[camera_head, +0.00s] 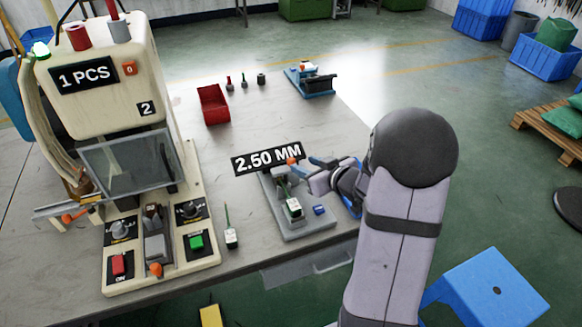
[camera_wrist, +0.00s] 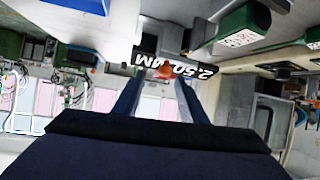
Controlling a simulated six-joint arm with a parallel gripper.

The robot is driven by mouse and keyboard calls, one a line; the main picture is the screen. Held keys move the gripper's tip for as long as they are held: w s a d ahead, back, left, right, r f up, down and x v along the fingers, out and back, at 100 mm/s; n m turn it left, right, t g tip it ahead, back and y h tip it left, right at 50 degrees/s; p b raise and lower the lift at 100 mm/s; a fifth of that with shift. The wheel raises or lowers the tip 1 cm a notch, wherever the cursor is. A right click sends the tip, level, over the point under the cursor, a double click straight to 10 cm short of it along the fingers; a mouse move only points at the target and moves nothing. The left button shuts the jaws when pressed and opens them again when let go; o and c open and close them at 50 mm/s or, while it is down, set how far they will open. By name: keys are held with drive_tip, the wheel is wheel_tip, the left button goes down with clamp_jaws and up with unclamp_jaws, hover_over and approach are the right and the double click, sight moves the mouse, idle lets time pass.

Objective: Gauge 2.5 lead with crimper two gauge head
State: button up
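The crimper (camera_head: 123,140) stands at the left of the bench, cream, with a "1 PCS" display and a plate marked "2". A grey measuring fixture (camera_head: 298,226) lies at the bench's right side under a floating "2.50 MM" readout (camera_head: 267,159), with an orange knob (camera_head: 291,161) at its far end. A green block with a white label (camera_head: 293,208) sits on it; a similar one (camera_head: 231,237) with a thin upright stem stands to its left. My gripper (camera_head: 314,174) is beside the fixture's knob end, fingers apart. In the wrist view the orange knob (camera_wrist: 165,72) shows between my fingers (camera_wrist: 160,80); contact is unclear.
A red bin (camera_head: 213,104), several small upright pieces (camera_head: 245,82) and a blue-based device (camera_head: 311,80) stand at the back of the bench. A blue stool (camera_head: 486,287) is on the floor at right. The bench middle is mostly clear.

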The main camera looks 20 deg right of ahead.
sight(294, 161)
drive_tip(key=shift+a+t+y, duration=0.25)
drive_tip(key=shift+t+y, duration=0.15)
drive_tip(key=shift+y, duration=0.3)
drive_tip(key=shift+w, duration=0.1)
drive_tip(key=shift+x, duration=3.6)
drive_tip(key=shift+f, duration=0.1)
clamp_jaws()
drive_tip(key=shift+d, duration=0.15)
